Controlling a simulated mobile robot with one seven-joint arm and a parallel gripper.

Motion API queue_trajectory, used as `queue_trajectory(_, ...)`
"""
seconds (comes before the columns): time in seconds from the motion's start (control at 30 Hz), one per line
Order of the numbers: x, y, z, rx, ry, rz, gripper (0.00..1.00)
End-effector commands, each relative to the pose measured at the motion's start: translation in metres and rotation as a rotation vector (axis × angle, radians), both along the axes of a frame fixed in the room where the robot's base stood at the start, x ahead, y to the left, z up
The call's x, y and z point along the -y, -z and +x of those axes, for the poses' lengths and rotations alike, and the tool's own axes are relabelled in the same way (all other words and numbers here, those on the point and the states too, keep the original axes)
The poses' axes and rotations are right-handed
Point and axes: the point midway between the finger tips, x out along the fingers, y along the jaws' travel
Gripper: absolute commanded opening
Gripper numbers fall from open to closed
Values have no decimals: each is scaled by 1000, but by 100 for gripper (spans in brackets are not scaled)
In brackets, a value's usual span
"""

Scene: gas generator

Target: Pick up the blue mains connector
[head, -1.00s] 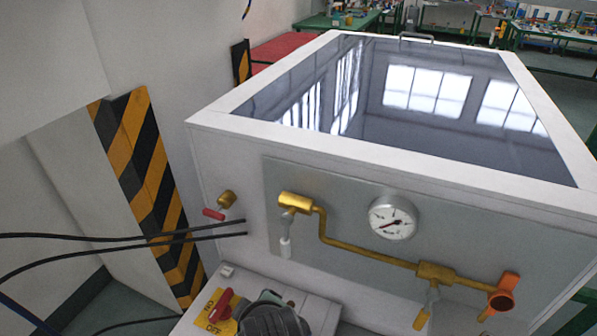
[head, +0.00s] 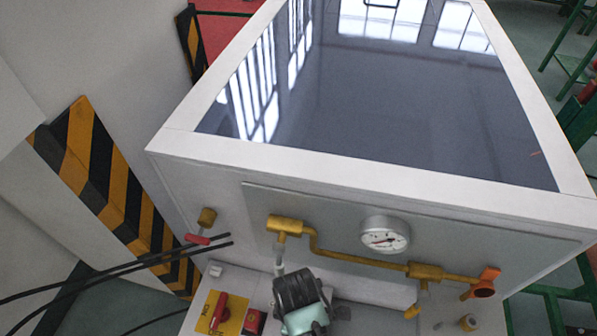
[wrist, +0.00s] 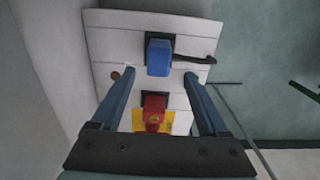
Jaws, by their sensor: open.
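The blue mains connector (wrist: 159,57) sits on a dark square socket on a pale panel (wrist: 108,45), in the upper middle of the wrist view. My gripper (wrist: 161,74) is open, with one finger on each side of the connector in the picture and gaps between. The connector looks a little beyond the fingertips; the exact depth is hard to tell. In the head view I cannot make out the connector or the gripper fingers.
A red rotary switch (head: 222,312) on a yellow plate and a white cabinet (head: 190,140) with brass pipes (head: 340,257) and a gauge (head: 385,235) stand close by. Black cables (head: 120,272) cross at the left. A black lever (wrist: 198,59) juts right of the connector.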

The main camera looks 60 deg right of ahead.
Motion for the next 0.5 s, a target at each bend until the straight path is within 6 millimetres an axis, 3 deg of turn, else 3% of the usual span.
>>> queue_trajectory(0.1, 0, 19, 0, -1, 0, 1, 78)
queue_trajectory(0.33, 1, 34, -2, 0, 2, 0, 78)
queue_trajectory(0.5, 4, 58, -7, -1, 2, 1, 78)
